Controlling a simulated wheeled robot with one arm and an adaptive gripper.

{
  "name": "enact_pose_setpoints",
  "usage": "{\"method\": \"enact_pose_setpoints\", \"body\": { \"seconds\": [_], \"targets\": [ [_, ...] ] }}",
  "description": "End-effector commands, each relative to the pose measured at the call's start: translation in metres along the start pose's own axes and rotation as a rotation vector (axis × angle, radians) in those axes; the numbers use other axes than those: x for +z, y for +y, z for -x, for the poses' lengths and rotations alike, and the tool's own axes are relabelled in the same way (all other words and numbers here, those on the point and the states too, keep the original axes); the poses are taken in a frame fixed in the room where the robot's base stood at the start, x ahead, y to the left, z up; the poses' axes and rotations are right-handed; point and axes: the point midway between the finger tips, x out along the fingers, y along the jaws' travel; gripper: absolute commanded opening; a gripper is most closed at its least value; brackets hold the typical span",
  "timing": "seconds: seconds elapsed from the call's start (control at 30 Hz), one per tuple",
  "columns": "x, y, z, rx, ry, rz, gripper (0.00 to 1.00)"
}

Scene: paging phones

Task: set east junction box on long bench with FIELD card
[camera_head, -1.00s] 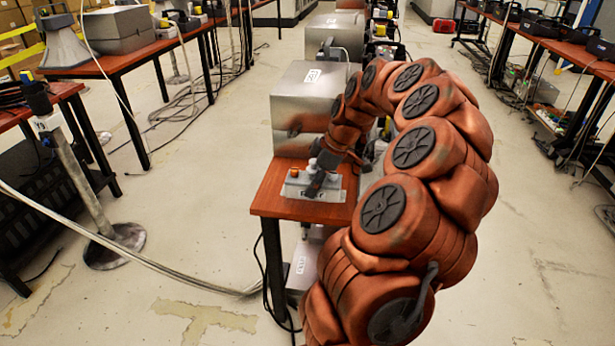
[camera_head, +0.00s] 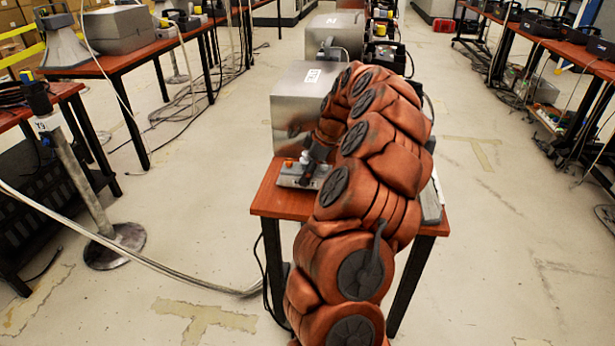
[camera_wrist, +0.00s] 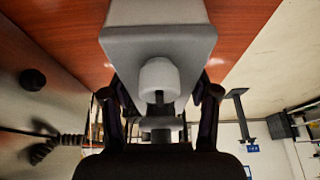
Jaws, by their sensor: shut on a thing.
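The junction box (camera_head: 291,179) is a small grey box with an orange knob and pale fittings. It is at the near end of a red-brown bench (camera_head: 275,202), in front of a large silver cabinet. My gripper (camera_head: 320,157) is shut on it from the cabinet side, partly hidden by my arm. In the wrist view, the fingers (camera_wrist: 160,95) are on both sides of a pale fitting on the grey box (camera_wrist: 158,45), with the bench top behind. I cannot tell whether the box touches the bench. A white card (camera_head: 314,76) on the cabinet is too small to read.
The silver cabinet (camera_head: 298,115) stands close behind the box. A grey item (camera_head: 431,207) lies at the bench's right edge. A post on a round base (camera_head: 115,246) stands left, with a cable running across the floor. Other benches line both sides.

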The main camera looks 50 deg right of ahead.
Motion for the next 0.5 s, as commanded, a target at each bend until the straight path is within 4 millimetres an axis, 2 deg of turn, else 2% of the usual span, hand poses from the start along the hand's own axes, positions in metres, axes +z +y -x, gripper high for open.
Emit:
{"method": "enact_pose_setpoints", "body": {
  "seconds": [0.1, 0.5],
  "targets": [
    [0.0053, 0.0003, -0.0127, 0.001, 0.0, -0.001, 0.17],
    [0.0074, 0.0007, -0.0169, 0.003, 0.001, 0.0, 0.17]
  ]
}}
